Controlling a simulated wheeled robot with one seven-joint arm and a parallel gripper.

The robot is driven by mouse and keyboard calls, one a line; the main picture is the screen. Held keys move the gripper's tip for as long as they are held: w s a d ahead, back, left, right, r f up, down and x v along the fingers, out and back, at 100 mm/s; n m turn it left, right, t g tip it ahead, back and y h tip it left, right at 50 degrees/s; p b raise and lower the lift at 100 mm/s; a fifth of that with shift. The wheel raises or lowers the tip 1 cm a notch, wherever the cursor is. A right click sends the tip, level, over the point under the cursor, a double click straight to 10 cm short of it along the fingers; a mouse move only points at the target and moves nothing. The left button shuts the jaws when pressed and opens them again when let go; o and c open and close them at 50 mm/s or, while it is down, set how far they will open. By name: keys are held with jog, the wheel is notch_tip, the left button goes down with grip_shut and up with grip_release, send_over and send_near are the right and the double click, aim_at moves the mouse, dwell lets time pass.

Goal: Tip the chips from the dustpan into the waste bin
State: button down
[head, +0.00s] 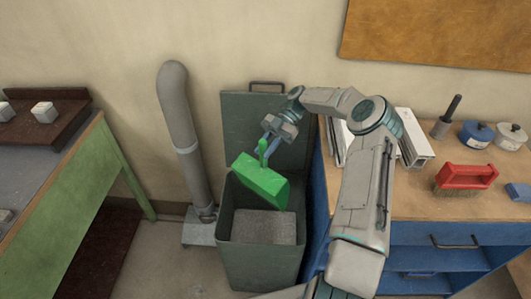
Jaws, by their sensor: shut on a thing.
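A green dustpan (260,180) hangs tilted over the open mouth of the waste bin, its pan side facing downward to the right. My gripper (265,147) is shut on the dustpan's handle, above the pan. The grey-green waste bin (257,266) stands on the floor, its lid (262,116) raised against the wall behind. A grey speckled mass (264,227) shows inside the bin; I cannot tell whether it is chips. The inside of the dustpan is hidden, so I cannot see whether chips lie in it.
A grey duct pipe (184,130) stands left of the bin. A blue workbench (445,262) at the right bears a red brush (466,177), blue and white pots and white profiles. A green bench (70,190) stands at the left. Some floor shows between it and the bin.

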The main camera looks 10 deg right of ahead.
notch_tip(320, 180, down, 3)
jog(key=shift+r+b, duration=0.1)
jog(key=shift+b, duration=1)
notch_tip(320, 180, up, 3)
jog(key=shift+f+p, duration=0.1)
jog(key=shift+p, duration=0.4)
jog(key=shift+f+b, duration=0.35)
jog(key=shift+b, duration=0.05)
notch_tip(320, 180, down, 2)
jog(key=shift+f+b, duration=0.1)
jog(key=shift+b, duration=0.7)
notch_tip(320, 180, up, 3)
jog(key=shift+f+p, duration=0.2)
jog(key=shift+p, duration=0.3)
notch_tip(320, 180, down, 3)
jog(key=shift+r+b, duration=0.15)
jog(key=shift+b, duration=1.1)
jog(key=shift+r, duration=0.2)
